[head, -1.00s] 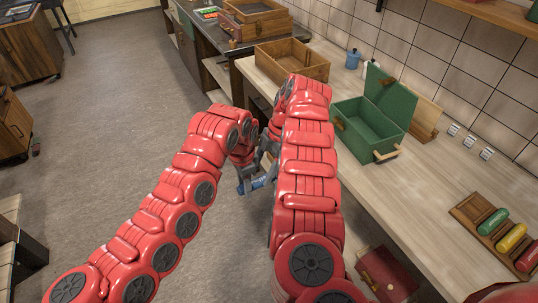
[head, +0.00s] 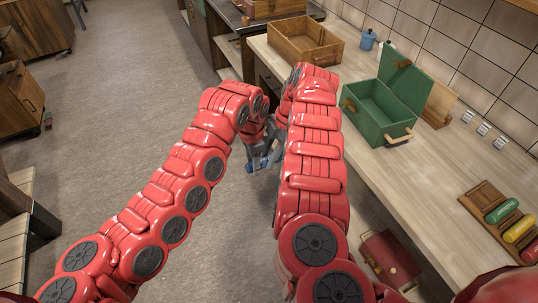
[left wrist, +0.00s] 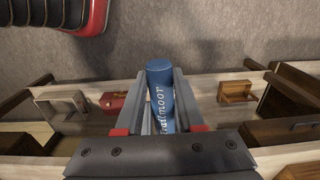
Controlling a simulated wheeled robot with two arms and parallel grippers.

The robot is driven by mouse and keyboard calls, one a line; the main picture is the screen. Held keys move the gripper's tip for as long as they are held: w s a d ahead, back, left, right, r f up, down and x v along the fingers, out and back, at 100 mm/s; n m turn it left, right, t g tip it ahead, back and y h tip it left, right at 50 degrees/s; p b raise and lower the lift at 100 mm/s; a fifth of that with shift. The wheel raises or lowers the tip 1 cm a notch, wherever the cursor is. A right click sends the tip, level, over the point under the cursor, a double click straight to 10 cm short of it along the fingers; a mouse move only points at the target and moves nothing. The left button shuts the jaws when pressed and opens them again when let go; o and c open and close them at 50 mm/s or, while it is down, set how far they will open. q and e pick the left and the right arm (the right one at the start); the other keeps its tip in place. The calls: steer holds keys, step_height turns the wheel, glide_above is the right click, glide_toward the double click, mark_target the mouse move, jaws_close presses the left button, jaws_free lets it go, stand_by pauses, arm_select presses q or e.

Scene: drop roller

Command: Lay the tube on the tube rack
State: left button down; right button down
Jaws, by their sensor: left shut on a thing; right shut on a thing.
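The blue tube (left wrist: 159,88) with white lettering stands between the fingers of my left gripper (left wrist: 160,112) in the left wrist view. That gripper is shut on it. In the head view my left gripper (head: 260,160) hangs over the floor, left of the counter, and only small blue bits of the tube show there. My right gripper is mostly hidden behind its own red arm, and I cannot make out what it holds. The wooden tube rack (head: 480,196) lies at the right on the counter, holding green (head: 502,210), yellow (head: 519,228) and red tubes.
The pale counter (head: 425,180) has bare room between the green open box (head: 378,115) and the rack. An open wooden crate (head: 305,42) stands farther back. A dark red case (head: 392,258) sits below the counter's front edge. Open floor lies left.

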arm_select(q)
steer(key=shift+c, duration=2.2)
jaws_free()
steer(key=shift+s, duration=0.1)
